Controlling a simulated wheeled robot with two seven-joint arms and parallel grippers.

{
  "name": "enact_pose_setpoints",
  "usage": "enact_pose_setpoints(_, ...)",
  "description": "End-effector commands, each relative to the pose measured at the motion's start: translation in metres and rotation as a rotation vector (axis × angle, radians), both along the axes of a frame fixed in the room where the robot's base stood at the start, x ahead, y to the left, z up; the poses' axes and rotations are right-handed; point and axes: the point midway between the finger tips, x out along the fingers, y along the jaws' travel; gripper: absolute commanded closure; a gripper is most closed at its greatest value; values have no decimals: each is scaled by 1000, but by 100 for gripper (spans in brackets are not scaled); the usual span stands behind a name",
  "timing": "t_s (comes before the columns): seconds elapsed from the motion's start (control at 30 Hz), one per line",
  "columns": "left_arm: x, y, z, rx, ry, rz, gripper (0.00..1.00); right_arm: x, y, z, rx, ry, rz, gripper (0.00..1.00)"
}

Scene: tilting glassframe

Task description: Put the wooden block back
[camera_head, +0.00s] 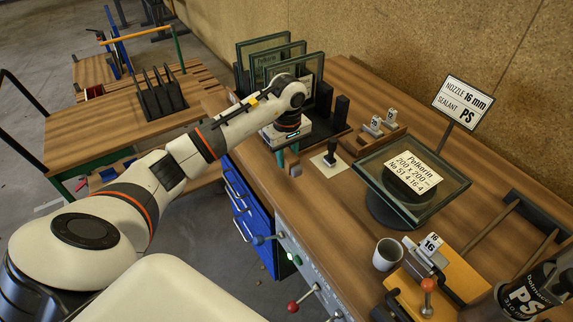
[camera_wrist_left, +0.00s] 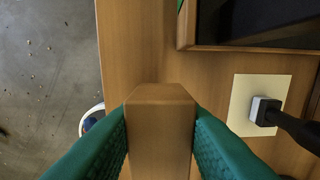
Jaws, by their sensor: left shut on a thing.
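The wooden block (camera_wrist_left: 160,135) is between the two green fingers of my left gripper (camera_wrist_left: 160,140) in the left wrist view. In the head view the left gripper (camera_head: 287,160) reaches down near the workbench's left edge, and the brown block (camera_head: 296,168) shows at its fingertips. The gripper is shut on the block. The wood of block and bench is alike, so I cannot tell whether the block touches the bench top. My right gripper is not in view.
A dark tray with upright glass frames (camera_head: 272,62) stands behind the gripper. A black-handled stamp-like tool (camera_head: 331,155) stands on a pale square to the right. Further right are a glass frame on a round stand (camera_head: 455,185), a white cup (camera_head: 387,254) and an orange device (camera_head: 455,275).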

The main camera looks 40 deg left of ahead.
Motion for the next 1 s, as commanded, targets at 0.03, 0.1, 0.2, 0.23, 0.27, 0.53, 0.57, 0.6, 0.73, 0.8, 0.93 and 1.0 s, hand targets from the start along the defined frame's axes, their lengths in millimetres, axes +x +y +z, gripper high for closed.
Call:
enact_pose_setpoints(0.03, 0, -1, -3, -2, -1, 0, 88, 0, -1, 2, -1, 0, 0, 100)
enact_pose_setpoints(0.1, 0, -1, -8, -3, -1, -2, 88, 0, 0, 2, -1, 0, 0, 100)
enact_pose_setpoints(0.2, 0, -1, -18, -1, 2, -1, 88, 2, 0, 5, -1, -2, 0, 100)
enact_pose_setpoints(0.23, 0, -1, -22, -3, 1, 0, 88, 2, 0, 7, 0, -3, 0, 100)
enact_pose_setpoints(0.27, -1, -1, -27, -2, 2, -1, 88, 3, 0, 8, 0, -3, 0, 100)
enact_pose_setpoints(0.53, 0, 0, -43, 0, -3, -2, 88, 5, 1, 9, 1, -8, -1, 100)
enact_pose_setpoints(0.57, 0, 0, -43, 0, -3, -2, 88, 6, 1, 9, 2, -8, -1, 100)
enact_pose_setpoints(0.6, 0, 0, -43, 0, -3, -2, 88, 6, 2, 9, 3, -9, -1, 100)
enact_pose_setpoints(0.73, 0, 0, -47, 1, -3, -3, 88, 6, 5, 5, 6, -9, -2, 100)
enact_pose_setpoints(0.8, 0, 0, -46, 0, -2, -3, 60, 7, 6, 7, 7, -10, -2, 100)
enact_pose_setpoints(0.93, 0, 0, -45, 0, -2, -3, 48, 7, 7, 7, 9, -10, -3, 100)
enact_pose_setpoints(1.0, 0, 0, -45, 0, -2, -3, 48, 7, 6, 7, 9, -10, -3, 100)
